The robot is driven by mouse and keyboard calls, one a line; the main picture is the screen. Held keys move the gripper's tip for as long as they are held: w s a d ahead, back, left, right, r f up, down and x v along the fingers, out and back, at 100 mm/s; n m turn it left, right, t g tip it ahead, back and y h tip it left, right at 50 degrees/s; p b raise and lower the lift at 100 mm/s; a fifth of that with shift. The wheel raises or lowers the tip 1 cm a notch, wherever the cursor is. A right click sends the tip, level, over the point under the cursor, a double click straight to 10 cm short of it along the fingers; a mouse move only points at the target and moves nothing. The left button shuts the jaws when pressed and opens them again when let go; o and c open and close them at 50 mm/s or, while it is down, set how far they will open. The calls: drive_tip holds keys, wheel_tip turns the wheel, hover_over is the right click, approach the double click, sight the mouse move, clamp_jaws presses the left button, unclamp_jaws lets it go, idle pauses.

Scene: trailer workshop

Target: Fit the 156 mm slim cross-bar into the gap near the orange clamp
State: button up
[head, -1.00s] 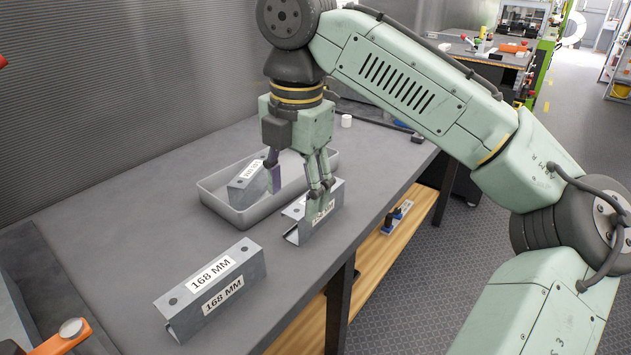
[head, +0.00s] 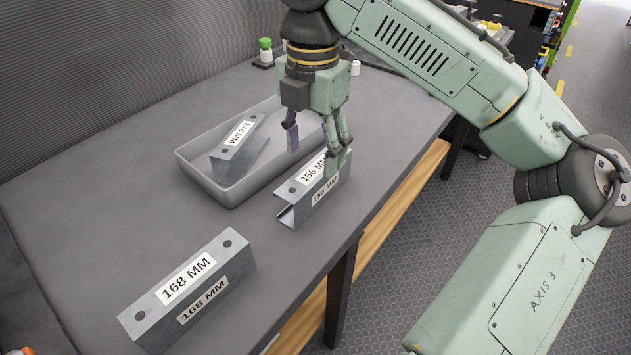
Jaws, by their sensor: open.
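The 156 mm cross-bar (head: 290,195) is a grey metal channel with white "156 MM" labels on its top and side. It lies on the table beside the grey tray. My gripper (head: 314,160) is open at its far end, one finger toward the tray side and the others in front of its labelled side. I cannot tell whether any finger touches it. A small orange piece (head: 25,351) at the bottom left corner may be part of the orange clamp; the rest is cut off. The gap is not identifiable here.
A bar marked 168 MM (head: 188,290) lies at the front of the table (head: 110,215). A green-capped bottle (head: 265,50) stands at the back. The table's left middle is clear.

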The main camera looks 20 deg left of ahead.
sight(315, 169)
drive_tip(key=f, duration=0.5)
drive_tip(key=shift+s+d+p, duration=0.1)
drive_tip(key=shift+d+p, duration=0.15)
drive_tip(key=shift+p, duration=0.1)
drive_tip(key=shift+c, duration=0.2)
drive_tip(key=c, duration=1.3)
drive_tip(key=shift+r, duration=0.1)
